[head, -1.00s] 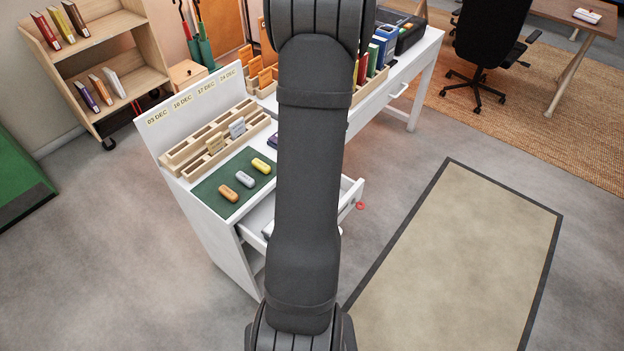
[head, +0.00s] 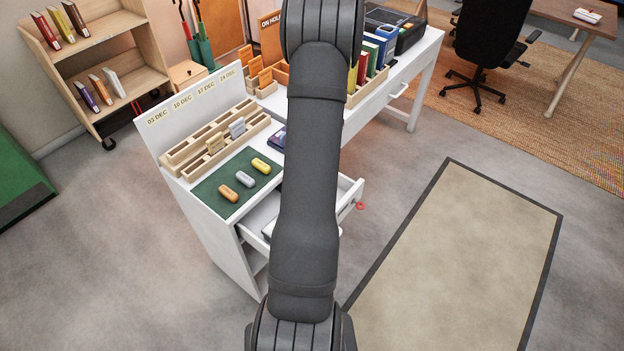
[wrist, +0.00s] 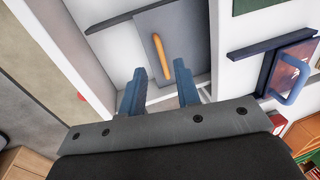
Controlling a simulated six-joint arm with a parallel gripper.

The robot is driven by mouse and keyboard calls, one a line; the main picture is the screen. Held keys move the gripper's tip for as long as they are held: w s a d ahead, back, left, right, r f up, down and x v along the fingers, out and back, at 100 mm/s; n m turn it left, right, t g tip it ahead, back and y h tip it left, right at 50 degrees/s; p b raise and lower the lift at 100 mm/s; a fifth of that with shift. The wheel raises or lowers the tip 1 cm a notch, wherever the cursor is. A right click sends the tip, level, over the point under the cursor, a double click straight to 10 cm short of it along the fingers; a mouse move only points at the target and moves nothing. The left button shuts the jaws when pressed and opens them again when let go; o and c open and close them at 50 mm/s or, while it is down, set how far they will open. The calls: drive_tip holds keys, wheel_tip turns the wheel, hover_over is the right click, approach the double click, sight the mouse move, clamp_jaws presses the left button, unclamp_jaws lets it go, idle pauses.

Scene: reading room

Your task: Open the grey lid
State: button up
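The grey lid (wrist: 190,38) shows in the wrist view as a flat panel with an orange bar handle (wrist: 163,57). It lies inside the open white drawer (wrist: 82,50) and looks closed. My gripper (wrist: 158,88) is open, its two blue fingers apart and empty. In the picture the fingertips are just below the handle's lower end; I cannot tell the gap in depth. In the head view the drawer (head: 349,190) sticks out of the white desk, and my arm hides the lid and my gripper.
A green mat (head: 217,192) with several small coloured blocks lies on the desk top beside the drawer. Wooden racks (head: 192,152) stand behind it. A red knob (head: 360,205) sits on the drawer front. A blue-handled item (wrist: 292,82) is at the right in the wrist view.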

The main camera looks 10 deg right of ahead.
drive_tip(key=shift+w+a+f, duration=0.1)
drive_tip(key=shift+w+f, duration=0.05)
drive_tip(key=shift+f, duration=0.7)
drive_tip(key=shift+w+a+f, duration=0.1)
drive_tip(key=shift+a+f, duration=0.05)
drive_tip(key=shift+f, duration=0.75)
drive_tip(key=shift+w+a+f, duration=0.1)
drive_tip(key=shift+w+f, duration=0.05)
drive_tip(key=shift+f, duration=0.7)
clamp_jaws()
